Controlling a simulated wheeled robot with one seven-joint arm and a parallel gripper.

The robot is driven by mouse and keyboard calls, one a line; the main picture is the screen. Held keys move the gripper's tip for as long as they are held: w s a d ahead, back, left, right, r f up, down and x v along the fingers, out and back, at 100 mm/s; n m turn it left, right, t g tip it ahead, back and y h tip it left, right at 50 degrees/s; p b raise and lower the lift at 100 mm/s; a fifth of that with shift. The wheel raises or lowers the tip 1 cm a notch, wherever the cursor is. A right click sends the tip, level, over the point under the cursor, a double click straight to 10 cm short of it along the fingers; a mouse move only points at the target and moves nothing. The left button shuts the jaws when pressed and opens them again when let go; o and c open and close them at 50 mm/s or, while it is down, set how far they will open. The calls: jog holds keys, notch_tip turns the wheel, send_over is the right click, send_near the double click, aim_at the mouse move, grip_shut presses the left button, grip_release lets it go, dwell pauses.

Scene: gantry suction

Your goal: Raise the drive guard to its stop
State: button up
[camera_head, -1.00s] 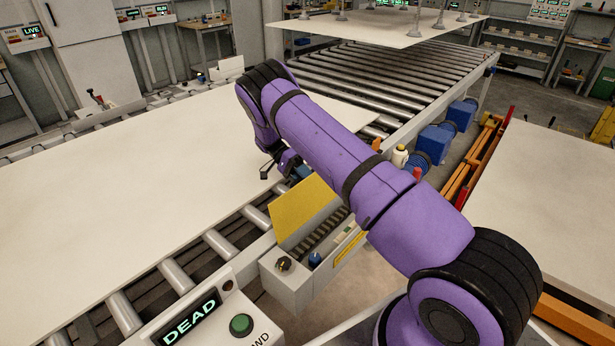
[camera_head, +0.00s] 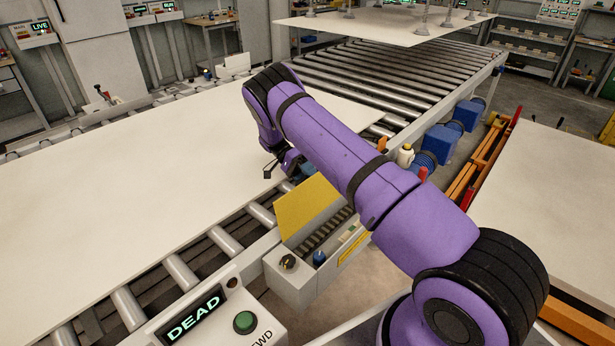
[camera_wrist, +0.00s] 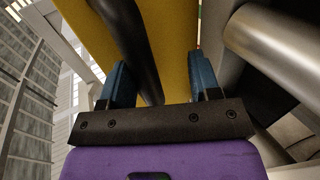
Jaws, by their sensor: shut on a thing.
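The drive guard (camera_head: 306,207) is a yellow panel. It stands tilted up over an open grey drive box (camera_head: 291,287) beside the roller conveyor, with a dark chain-like strip (camera_head: 326,233) showing inside. My gripper (camera_wrist: 160,72) has blue fingers on either side of a black bar (camera_wrist: 137,45) in front of the yellow guard (camera_wrist: 88,42) in the wrist view. The jaws are shut on this bar, which looks like the guard's handle. In the head view my arm partly hides the gripper and the guard's upper right end.
A large pale sheet (camera_head: 120,165) lies on the rollers at left, close to my wrist. A control box with a "DEAD" display (camera_head: 194,316) and green button stands in front. Blue motors (camera_head: 440,142) and another pale sheet (camera_head: 560,200) are at right.

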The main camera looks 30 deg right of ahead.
jog(key=shift+r, duration=0.1)
dwell(0.4)
jog(key=v, duration=0.7)
jog(key=shift+w, duration=0.2)
jog(key=shift+a+r, duration=0.1)
